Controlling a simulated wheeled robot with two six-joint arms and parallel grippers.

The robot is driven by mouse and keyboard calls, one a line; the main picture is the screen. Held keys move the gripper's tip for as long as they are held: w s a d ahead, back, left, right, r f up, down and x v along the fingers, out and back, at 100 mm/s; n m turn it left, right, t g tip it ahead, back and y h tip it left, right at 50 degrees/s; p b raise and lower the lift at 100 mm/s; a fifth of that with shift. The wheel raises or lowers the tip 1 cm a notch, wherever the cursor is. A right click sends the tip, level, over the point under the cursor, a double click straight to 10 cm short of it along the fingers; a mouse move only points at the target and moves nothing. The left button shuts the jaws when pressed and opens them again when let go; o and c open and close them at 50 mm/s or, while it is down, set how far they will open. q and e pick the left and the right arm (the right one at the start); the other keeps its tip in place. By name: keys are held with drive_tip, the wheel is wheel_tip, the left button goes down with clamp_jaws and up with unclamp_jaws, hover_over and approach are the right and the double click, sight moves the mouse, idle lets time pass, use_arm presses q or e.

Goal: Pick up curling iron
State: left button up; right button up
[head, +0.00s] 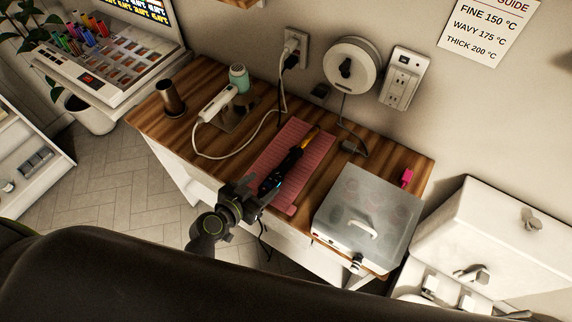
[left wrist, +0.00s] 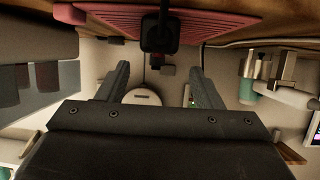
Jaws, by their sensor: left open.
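The curling iron (head: 288,164), dark with a yellow-orange part toward the back, lies on a pink ribbed mat (head: 293,136) on the wooden table. My left gripper (head: 258,192) is at the table's front edge, by the near end of the iron. In the left wrist view the gripper (left wrist: 160,82) is open, its two fingers apart with nothing held between them. A dark end, apparently of the iron (left wrist: 160,30), juts from the mat (left wrist: 215,25) ahead of the fingers. My right gripper is in neither view.
A translucent lidded box (head: 368,210) stands right of the mat. A cord (head: 225,156) loops across the table. Wall outlets are behind.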

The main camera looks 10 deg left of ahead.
sight(273, 177)
use_arm(q)
drive_tip(key=shift+x, duration=3.1)
drive_tip(key=shift+s+d, duration=0.1)
drive_tip(key=shift+d, duration=0.05)
drive_tip(key=c, duration=1.1)
drive_tip(key=shift+r, duration=0.1)
clamp_jaws()
drive_tip(key=shift+r, duration=0.1)
